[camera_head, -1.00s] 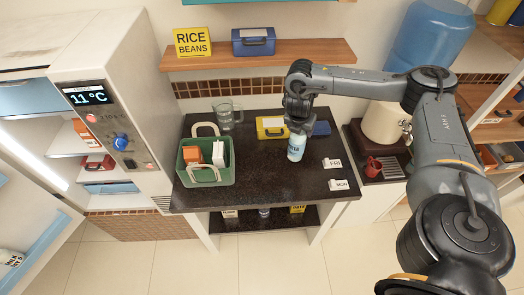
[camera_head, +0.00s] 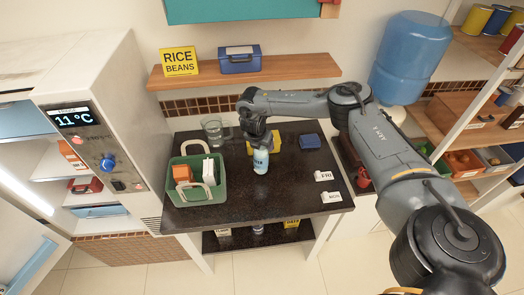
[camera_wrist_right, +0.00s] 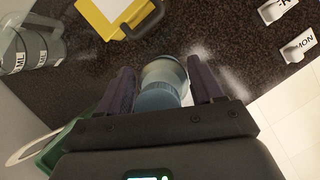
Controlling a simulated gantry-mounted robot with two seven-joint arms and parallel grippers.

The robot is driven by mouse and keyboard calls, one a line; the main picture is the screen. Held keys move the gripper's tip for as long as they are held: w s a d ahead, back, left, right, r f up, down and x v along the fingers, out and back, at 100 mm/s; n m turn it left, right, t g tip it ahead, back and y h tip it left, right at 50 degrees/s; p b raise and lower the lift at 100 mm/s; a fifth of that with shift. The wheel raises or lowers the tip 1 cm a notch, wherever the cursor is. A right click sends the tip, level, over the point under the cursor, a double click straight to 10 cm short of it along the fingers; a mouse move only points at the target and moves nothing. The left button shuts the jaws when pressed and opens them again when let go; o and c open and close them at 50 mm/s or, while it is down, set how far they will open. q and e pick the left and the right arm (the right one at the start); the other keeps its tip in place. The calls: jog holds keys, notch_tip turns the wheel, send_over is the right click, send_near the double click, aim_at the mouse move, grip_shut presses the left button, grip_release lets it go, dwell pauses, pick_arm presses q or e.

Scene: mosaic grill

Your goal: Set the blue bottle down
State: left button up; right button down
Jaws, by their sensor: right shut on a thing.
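The blue bottle (camera_head: 261,161) is light blue and white and upright over the dark counter (camera_head: 290,185), to the right of the green basket. My right gripper (camera_head: 257,141) is around its upper part from above. In the right wrist view the bottle (camera_wrist_right: 162,85) sits between the two dark fingers of the gripper (camera_wrist_right: 163,88), shut on it. I cannot tell whether the bottle's base touches the counter. My left gripper is not in view.
A green basket (camera_head: 174,190) with orange and white items stands at left. A glass pitcher (camera_head: 213,131), a yellow box (camera_wrist_right: 112,12) and a blue box (camera_head: 310,141) are behind. FRI (camera_head: 323,176) and MON (camera_head: 331,197) tags lie at right. The counter's front middle is clear.

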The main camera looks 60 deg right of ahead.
jog(key=shift+f, duration=1.95)
jog(key=shift+c, duration=0.8)
grip_release()
jog(key=shift+f, duration=0.1)
